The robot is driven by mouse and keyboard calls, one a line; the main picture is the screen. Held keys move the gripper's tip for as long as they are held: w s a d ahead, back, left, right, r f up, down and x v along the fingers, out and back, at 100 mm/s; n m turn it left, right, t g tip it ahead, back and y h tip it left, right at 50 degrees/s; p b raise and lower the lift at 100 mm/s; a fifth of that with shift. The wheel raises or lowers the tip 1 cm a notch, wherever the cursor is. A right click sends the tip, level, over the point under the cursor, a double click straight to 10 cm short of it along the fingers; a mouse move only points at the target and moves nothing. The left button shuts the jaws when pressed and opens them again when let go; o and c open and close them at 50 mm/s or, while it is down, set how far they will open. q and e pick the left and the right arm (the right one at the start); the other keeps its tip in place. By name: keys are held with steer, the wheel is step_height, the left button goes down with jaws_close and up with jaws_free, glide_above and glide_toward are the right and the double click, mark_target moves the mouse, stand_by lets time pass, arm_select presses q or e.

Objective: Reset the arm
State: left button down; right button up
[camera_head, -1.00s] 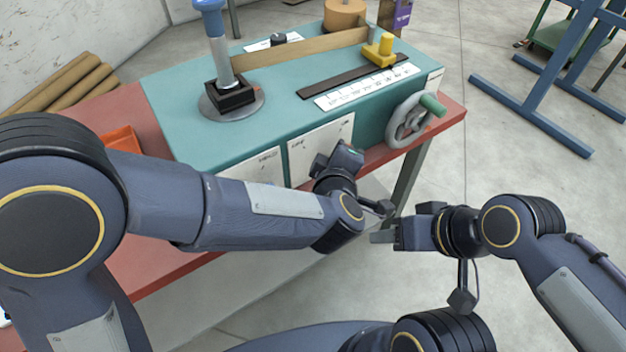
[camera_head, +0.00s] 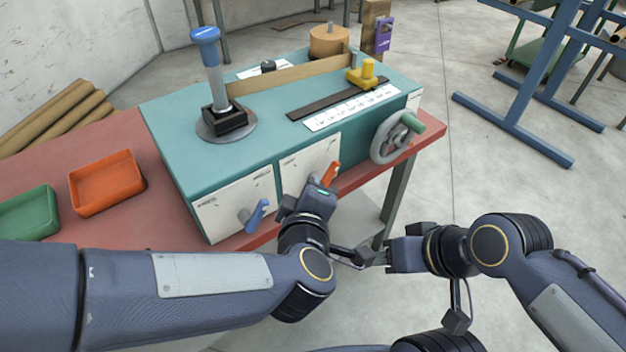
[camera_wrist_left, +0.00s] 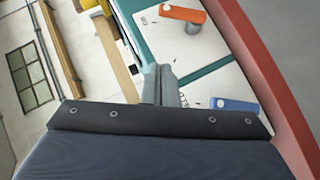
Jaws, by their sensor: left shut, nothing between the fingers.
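The teal spiral winder (camera_head: 180,150) stands on a red table. Two white front panels carry a blue lever (camera_head: 257,214) and an orange lever (camera_head: 330,174). My left gripper (camera_head: 318,196) is in front of the panels, close to the orange lever in the picture; I cannot tell if they touch. In the left wrist view my left gripper (camera_wrist_left: 160,85) is shut and empty, with the orange lever (camera_wrist_left: 182,14) above and the blue lever (camera_wrist_left: 235,105) to the right. My right gripper (camera_head: 380,258) is low, right of my left wrist, clear of the winder; its jaw gap is not distinguishable.
An orange tray (camera_head: 107,183) and a green tray (camera_head: 28,214) sit on the red table (camera_head: 60,155) at the left. A grey handwheel (camera_head: 388,140) sticks out at the winder's right. A blue frame (camera_head: 530,100) stands at the right; open floor lies between.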

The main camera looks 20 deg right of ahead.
arm_select(q)
steer(key=shift+s+a+r, duration=0.1)
steer(key=shift+s, duration=0.1)
stand_by(0.4)
steer(key=w+a+r+m+g+h+p, duration=0.1)
steer(key=a+r+m+h, duration=0.1)
steer(key=a+r, duration=0.3)
steer(key=w+a+r+m+g+h+p, duration=0.1)
steer(key=w+a+r+m+h+p, duration=0.15)
steer(key=a, duration=0.55)
steer(key=s+a+f+m+g+y+p, duration=0.1)
steer(key=s+a+f+g+y, duration=0.1)
steer(key=s+a, duration=0.6)
steer(key=s+a+f+m+g+y+p, duration=0.1)
steer(key=s+a+f+m+g+y, duration=0.1)
steer(key=s+a+f, duration=0.3)
steer(key=s+a+g+y, duration=0.1)
steer(key=s+a, duration=0.2)
steer(key=a, duration=0.3)
steer(key=shift+s+y, duration=0.2)
steer(key=shift+y, duration=0.15)
arm_select(e)
step_height(320, 180, up, 6)
steer(key=shift+f, duration=0.25)
arm_select(q)
steer(key=shift+d, duration=0.1)
arm_select(e)
steer(key=shift+c, duration=0.3)
